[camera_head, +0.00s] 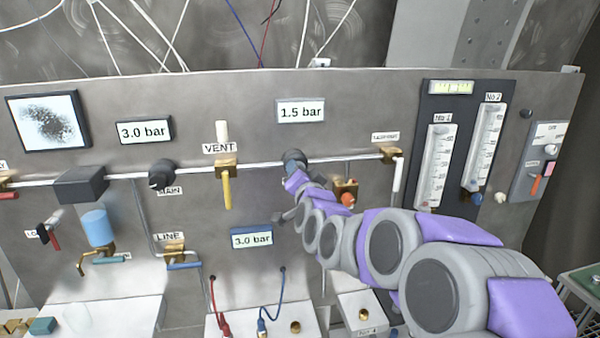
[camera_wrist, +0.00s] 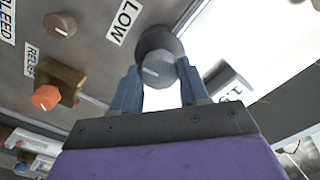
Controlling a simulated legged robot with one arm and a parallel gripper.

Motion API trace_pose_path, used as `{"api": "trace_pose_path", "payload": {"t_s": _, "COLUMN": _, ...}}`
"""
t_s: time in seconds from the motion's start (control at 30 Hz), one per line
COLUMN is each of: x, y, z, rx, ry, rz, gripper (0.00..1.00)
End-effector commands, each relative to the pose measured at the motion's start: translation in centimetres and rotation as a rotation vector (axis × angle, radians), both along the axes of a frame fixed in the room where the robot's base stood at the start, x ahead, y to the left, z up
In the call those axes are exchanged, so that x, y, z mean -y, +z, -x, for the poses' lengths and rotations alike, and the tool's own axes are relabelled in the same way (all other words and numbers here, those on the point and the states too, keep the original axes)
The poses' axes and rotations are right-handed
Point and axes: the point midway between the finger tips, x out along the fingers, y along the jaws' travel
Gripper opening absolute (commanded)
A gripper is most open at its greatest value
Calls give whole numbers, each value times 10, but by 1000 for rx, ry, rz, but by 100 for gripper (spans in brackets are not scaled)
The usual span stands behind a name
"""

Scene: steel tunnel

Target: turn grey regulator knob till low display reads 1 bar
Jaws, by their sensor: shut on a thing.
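The grey regulator knob (camera_wrist: 155,48) is in the upper middle of the wrist view, beside the LOW label (camera_wrist: 125,20). A pale line marks its face. My gripper (camera_wrist: 158,82) has its blue fingers on both sides of the knob and is shut on it. In the head view, my gripper (camera_head: 293,178) reaches the panel at the pipe, and the arm hides most of the knob (camera_head: 293,156). The display above it (camera_head: 301,111) reads 1.5 bar.
Left are a 3.0 bar display (camera_head: 144,131), the black MAIN knob (camera_head: 161,174) and the yellow VENT lever (camera_head: 227,188). Another 3.0 bar display (camera_head: 251,239) is below. An orange RELIEF knob (camera_wrist: 46,97) lies close to my gripper. Two flow tubes (camera_head: 434,166) stand right.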

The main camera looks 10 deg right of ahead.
Motion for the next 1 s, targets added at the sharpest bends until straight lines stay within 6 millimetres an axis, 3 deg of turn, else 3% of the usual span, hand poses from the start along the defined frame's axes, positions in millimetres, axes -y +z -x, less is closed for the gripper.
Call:
{"api": "trace_pose_path", "payload": {"t_s": 0.5, "x": -2, "y": -5, "z": 0, "rx": -9, "ry": 4, "rz": -431, "gripper": 14}}
{"api": "trace_pose_path", "payload": {"t_s": 1.0, "x": -2, "y": -6, "z": 0, "rx": -12, "ry": 2, "rz": -580, "gripper": 14}}
